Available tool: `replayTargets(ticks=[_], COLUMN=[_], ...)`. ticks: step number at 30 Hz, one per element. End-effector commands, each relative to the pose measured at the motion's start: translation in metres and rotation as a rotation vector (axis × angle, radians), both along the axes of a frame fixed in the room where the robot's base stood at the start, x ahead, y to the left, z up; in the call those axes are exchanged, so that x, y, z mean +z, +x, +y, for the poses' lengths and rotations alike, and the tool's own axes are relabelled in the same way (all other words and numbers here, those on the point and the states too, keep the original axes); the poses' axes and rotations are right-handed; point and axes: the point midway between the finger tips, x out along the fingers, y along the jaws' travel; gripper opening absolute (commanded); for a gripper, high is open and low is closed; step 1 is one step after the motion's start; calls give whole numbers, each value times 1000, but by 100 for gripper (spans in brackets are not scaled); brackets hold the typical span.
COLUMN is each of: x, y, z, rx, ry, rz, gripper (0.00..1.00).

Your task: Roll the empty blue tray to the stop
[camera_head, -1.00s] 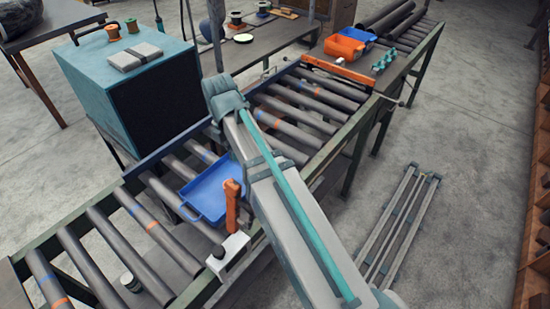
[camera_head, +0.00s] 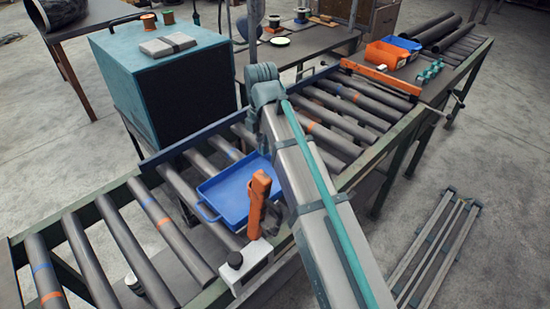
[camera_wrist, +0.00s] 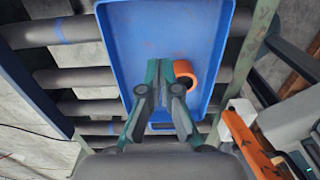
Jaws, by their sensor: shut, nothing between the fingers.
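The blue tray (camera_head: 232,197) lies on the roller conveyor, left of my arm in the head view, with a handle at its left end. Its floor looks bare there, but my arm and an orange upright part hide some of it. It also fills the top middle of the wrist view (camera_wrist: 180,25). My gripper (camera_wrist: 165,68) is shut and empty in front of the tray's floor in that view; contact cannot be told. A short orange cylinder (camera_wrist: 186,73) shows beside the fingers; whether it is in the tray is unclear. An orange bar (camera_head: 380,83), perhaps the stop, crosses the conveyor farther along.
An orange upright part (camera_head: 258,203) and a white box with a black knob (camera_head: 247,263) stand at the conveyor's near rail. A teal cabinet (camera_head: 165,85) stands behind. Orange and blue bins (camera_head: 390,54) sit beyond the bar. Rollers between tray and bar look clear where visible.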

Motion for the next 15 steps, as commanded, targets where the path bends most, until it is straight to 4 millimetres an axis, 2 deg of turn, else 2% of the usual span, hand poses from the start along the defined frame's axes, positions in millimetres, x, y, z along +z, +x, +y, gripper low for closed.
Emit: replayTargets(ticks=[5,15], x=[-19,-75], y=[-2,-2], z=[-1,-1], rx=[0,0], ry=[-2,-2], rz=[3,3], gripper=[0,0])
